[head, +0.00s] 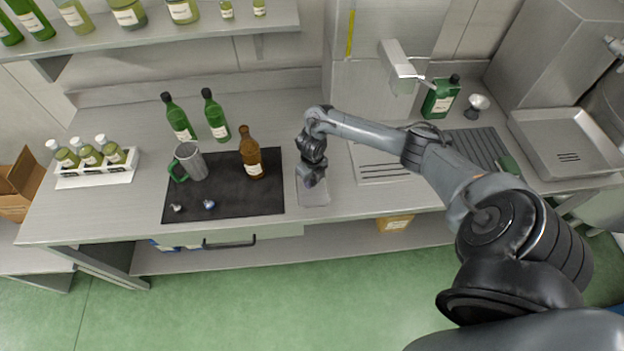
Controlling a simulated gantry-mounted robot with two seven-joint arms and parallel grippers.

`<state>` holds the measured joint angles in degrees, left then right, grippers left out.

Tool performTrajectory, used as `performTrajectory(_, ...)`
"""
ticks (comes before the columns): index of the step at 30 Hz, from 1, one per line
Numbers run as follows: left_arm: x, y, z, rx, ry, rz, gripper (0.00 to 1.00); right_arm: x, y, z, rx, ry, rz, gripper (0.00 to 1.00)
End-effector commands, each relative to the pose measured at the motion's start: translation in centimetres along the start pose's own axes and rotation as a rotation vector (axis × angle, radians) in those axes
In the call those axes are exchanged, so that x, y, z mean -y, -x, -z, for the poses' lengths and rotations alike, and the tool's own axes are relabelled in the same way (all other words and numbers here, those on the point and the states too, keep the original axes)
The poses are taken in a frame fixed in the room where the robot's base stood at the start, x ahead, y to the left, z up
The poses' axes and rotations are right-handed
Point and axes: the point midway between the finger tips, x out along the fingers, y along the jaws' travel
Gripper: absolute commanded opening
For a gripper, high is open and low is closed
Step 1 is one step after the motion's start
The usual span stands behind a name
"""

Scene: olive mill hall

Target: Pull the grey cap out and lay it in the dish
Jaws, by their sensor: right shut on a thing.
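My right gripper (311,181) points down over the dish (315,199), a shallow pale tray right of the dark mat. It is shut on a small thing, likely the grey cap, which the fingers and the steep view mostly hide. A brown bottle (252,161) with a pale label stands upright on the mat, left of the gripper and apart from it. No cap stands out clearly on its neck. I cannot tell whether the held thing touches the dish. My left gripper is out of view.
A white rack (97,178) of small bottles stands left. A drainer and sink tray (567,145) lie right.

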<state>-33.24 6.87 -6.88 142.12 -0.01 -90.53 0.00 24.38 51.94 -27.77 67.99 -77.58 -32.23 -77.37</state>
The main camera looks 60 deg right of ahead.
Motion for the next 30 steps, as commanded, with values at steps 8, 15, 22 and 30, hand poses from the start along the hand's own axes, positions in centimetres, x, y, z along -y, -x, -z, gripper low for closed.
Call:
performTrajectory(8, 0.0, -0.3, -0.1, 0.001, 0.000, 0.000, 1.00, 0.0, -0.3, 0.0, 0.000, 0.000, 0.000, 0.38)
performTrajectory(15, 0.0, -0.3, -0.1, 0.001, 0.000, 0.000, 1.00, 0.0, -0.3, 0.0, 0.000, 0.000, 0.000, 0.56)
performTrajectory(22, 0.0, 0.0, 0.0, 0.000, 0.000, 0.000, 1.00, 0.0, 0.0, 0.0, 0.000, 0.000, 0.000, 0.56)
performTrajectory(30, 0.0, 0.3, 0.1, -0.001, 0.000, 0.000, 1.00, 0.0, 3.1, -0.1, 0.004, 0.002, 0.000, 0.56)
